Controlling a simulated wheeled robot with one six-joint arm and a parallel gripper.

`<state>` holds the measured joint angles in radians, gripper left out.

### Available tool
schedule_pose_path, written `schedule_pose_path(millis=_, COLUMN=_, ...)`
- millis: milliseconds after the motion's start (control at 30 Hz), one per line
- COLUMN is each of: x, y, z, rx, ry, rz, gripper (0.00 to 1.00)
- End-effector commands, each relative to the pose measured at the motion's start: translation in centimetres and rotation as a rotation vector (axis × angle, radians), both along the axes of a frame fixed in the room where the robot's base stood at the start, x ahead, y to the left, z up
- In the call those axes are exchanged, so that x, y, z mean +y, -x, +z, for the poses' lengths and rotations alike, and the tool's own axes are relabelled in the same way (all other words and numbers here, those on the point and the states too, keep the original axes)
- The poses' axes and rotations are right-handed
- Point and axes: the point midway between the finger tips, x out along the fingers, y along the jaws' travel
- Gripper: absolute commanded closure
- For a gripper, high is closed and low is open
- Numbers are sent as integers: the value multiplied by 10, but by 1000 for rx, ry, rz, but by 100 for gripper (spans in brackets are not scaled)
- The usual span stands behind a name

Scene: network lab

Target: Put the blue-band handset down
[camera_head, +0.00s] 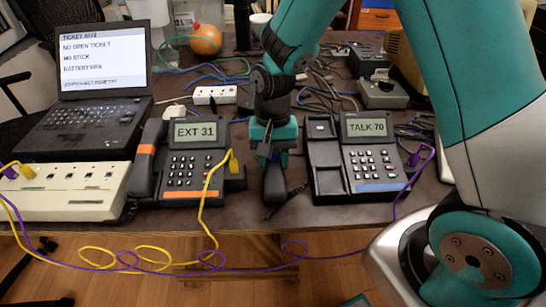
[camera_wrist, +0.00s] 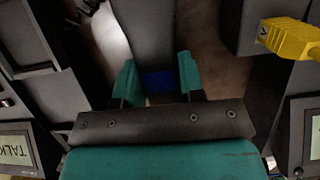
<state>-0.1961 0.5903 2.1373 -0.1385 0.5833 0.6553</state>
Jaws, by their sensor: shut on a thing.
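My gripper (camera_head: 272,157) is shut on the blue-band handset (camera_head: 275,187), between the two desk phones. In the wrist view the handset (camera_wrist: 152,35) is a dark bar with its blue band (camera_wrist: 158,80) between the teal fingers. In the head view the band is hidden by the gripper. The right phone (camera_head: 357,157) has a blue strip, its screen reads TALK 70, and its cradle (camera_head: 325,150) on its left side is empty. The left phone (camera_head: 193,165) has an orange strip and reads EXT 31. The orange-band handset (camera_head: 145,160) lies at its left side.
A laptop (camera_head: 85,125) and a pale box with ports (camera_head: 65,192) stand at left. A yellow cable (camera_head: 206,205) plugs into the left phone's right side. A purple cable (camera_head: 402,190) runs to the right phone. Loose cables, a power strip (camera_head: 215,94) and a grey device (camera_head: 380,92) lie behind.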

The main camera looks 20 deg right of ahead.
Motion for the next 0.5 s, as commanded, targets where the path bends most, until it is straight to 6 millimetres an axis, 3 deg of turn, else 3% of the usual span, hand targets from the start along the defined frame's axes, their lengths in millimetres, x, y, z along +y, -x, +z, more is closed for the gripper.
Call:
schedule_pose_path(millis=33, x=0, y=0, z=-2, rx=1, ry=1, rz=0, gripper=92)
schedule_pose_path(millis=67, x=0, y=0, z=-2, rx=1, ry=0, rz=0, gripper=57)
schedule_pose_path(millis=133, x=0, y=0, z=-1, rx=1, ry=0, rz=0, gripper=41)
schedule_pose_path(millis=500, x=0, y=-1, z=5, rx=-2, ry=0, rz=0, gripper=39)
